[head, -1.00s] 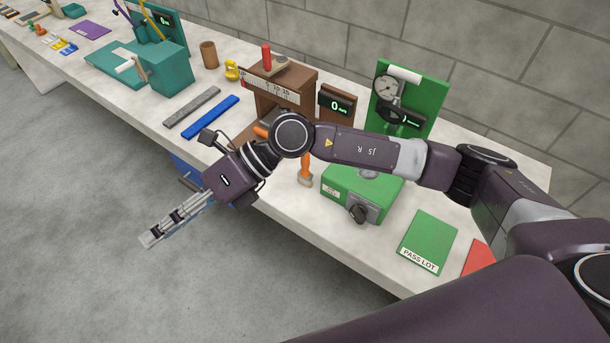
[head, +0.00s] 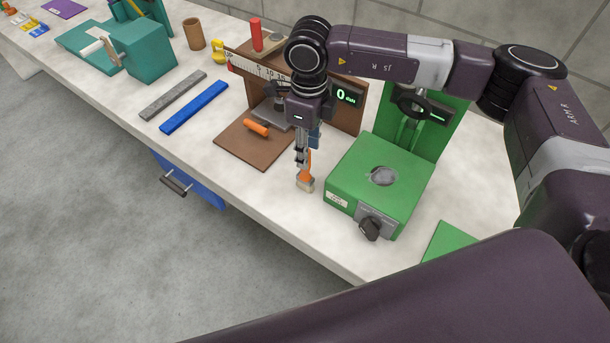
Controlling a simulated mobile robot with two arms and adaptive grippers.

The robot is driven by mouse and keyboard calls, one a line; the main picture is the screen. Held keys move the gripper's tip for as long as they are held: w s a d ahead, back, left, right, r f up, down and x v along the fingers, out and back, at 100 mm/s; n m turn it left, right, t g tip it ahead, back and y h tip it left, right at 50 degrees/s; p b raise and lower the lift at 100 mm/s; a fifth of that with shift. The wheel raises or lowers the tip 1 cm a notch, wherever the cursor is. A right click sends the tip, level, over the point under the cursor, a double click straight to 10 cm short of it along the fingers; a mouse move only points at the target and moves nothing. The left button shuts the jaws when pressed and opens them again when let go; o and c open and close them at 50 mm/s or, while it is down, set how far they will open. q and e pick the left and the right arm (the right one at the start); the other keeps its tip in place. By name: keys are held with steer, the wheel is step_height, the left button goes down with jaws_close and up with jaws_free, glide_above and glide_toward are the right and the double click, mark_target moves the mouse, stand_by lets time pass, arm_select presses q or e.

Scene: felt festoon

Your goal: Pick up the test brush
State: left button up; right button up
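The test brush (head: 305,184) has an orange handle and a pale bristle end. It is at the front of the bench, just left of the green box, bristle end toward the bench edge. My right gripper (head: 303,160) points down over the brush, its fingers at the orange handle and hiding most of it. The fingers show edge-on, so I cannot tell whether they are closed on the handle. My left gripper is not in view.
The green box (head: 393,172) with a dark knob stands close to the right. A brown stand (head: 235,146) with an orange cylinder (head: 257,127) is to the left. Blue (head: 195,107) and grey (head: 173,96) bars lie farther left. The bench front edge is close.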

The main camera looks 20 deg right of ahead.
mark_target(305, 181)
steer(key=shift+w+f, duration=0.15)
steer(key=shift+f, duration=0.3)
steer(key=shift+w+d+f, duration=0.1)
steer(key=shift+w+f, duration=0.05)
steer(key=shift+f, duration=0.15)
steer(key=shift+f+p, duration=0.55)
steer(key=shift+f, duration=0.35)
steer(key=shift+f+p, duration=0.25)
steer(key=shift+p, duration=0.1)
steer(key=f, duration=0.1)
steer(key=f+p, duration=0.1)
steer(key=f, duration=0.1)
steer(key=f+p, duration=0.1)
steer(key=shift+w+a+f, duration=0.1)
steer(key=shift+a+f, duration=0.1)
steer(key=shift+a, duration=0.1)
steer(key=shift+f, duration=0.25)
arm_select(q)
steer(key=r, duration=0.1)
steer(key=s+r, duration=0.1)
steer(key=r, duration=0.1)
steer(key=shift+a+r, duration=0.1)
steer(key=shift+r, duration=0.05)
arm_select(e)
jaws_close()
